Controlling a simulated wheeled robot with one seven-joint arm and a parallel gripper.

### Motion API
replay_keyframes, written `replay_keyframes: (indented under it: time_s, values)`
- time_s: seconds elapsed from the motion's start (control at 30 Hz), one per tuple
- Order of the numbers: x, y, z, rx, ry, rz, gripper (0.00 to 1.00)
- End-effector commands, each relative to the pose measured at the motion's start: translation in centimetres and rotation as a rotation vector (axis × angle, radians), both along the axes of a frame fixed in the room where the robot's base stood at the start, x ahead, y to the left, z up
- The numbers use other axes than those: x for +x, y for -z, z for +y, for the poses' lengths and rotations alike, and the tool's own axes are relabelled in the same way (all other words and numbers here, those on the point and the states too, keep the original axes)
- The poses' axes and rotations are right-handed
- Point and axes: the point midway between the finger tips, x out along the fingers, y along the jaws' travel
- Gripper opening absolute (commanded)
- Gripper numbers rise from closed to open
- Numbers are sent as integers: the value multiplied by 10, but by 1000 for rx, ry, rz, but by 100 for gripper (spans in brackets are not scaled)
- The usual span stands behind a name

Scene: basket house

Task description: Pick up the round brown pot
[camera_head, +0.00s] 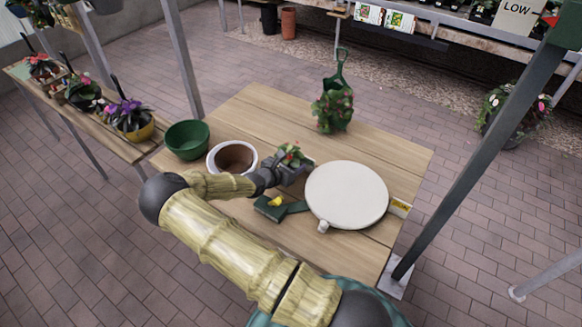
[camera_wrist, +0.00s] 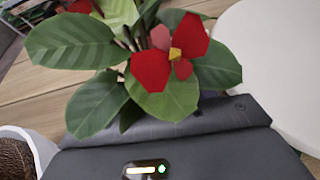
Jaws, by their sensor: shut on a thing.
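A round pot (camera_head: 216,150) with a white rim and brown inside stands on the wooden table, left of my gripper. Its white rim (camera_wrist: 22,133) and brown inside also show at the lower left of the wrist view. My gripper (camera_head: 290,173) is at the table's middle, shut on a small red-flowered plant (camera_head: 291,153). In the wrist view the plant's green leaves and red petals (camera_wrist: 151,70) rise just beyond the gripper. The plant's base is hidden by the gripper. A reddish-brown pot (camera_head: 288,23) stands on the floor far back.
A green bowl (camera_head: 187,139) is at the table's left. A round white board-like thing (camera_head: 347,195) is on the right, with a green tool (camera_head: 270,209) beside it. A flowering plant in a green holder (camera_head: 332,110) stands at the back. Metal posts (camera_head: 480,130) flank the table.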

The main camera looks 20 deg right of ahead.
Motion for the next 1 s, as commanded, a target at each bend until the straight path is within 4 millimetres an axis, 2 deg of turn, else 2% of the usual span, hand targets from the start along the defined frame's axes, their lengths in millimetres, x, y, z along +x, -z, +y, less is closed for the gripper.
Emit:
replay_keyframes:
  time_s: [0.53,0.7,1.0]
  values:
    - [0,-84,0,0,2,-4,29]
    - [0,-95,0,-1,1,-1,29]
    - [0,-95,-1,-3,2,-1,29]
